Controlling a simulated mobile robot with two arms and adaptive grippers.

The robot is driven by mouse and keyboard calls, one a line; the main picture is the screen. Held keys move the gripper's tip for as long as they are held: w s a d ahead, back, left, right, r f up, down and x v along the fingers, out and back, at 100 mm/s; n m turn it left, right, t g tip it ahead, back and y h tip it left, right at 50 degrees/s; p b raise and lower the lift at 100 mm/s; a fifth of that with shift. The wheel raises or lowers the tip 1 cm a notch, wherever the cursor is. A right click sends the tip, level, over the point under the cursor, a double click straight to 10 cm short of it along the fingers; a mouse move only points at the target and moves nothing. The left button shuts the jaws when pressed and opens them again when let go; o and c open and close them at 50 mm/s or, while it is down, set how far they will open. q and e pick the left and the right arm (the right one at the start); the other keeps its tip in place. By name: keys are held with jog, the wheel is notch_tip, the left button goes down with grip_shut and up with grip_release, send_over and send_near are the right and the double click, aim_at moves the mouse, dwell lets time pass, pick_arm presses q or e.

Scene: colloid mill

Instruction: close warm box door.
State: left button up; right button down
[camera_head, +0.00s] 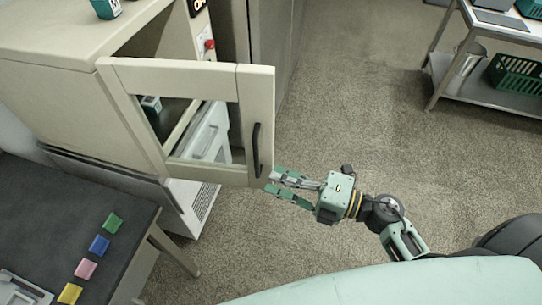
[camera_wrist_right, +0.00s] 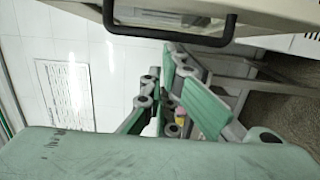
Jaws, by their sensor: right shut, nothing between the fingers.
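The warm box (camera_head: 50,75) is a cream cabinet at the upper left of the head view. Its door (camera_head: 255,95), a cream frame around a window, stands open and swung out toward me. A black bar handle (camera_head: 256,150) is on the door's free side; it also crosses the top of the right wrist view (camera_wrist_right: 170,34). My right gripper (camera_head: 272,182) is shut and empty, with its fingertips close to the door's lower free corner, just below the handle. I cannot tell whether they touch the door. My left gripper is out of view.
A dark table (camera_head: 60,215) with several coloured blocks stands at the lower left. A red button (camera_head: 210,44) is on the box's front. A metal rack (camera_head: 480,100) with a green basket (camera_head: 515,75) is at the upper right. The carpet between is clear.

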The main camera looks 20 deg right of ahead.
jog(key=w, duration=0.1)
jog(key=w+p, duration=0.1)
jog(key=w, duration=0.3)
jog(key=shift+w+a+p, duration=0.25)
jog(key=shift+p, duration=0.05)
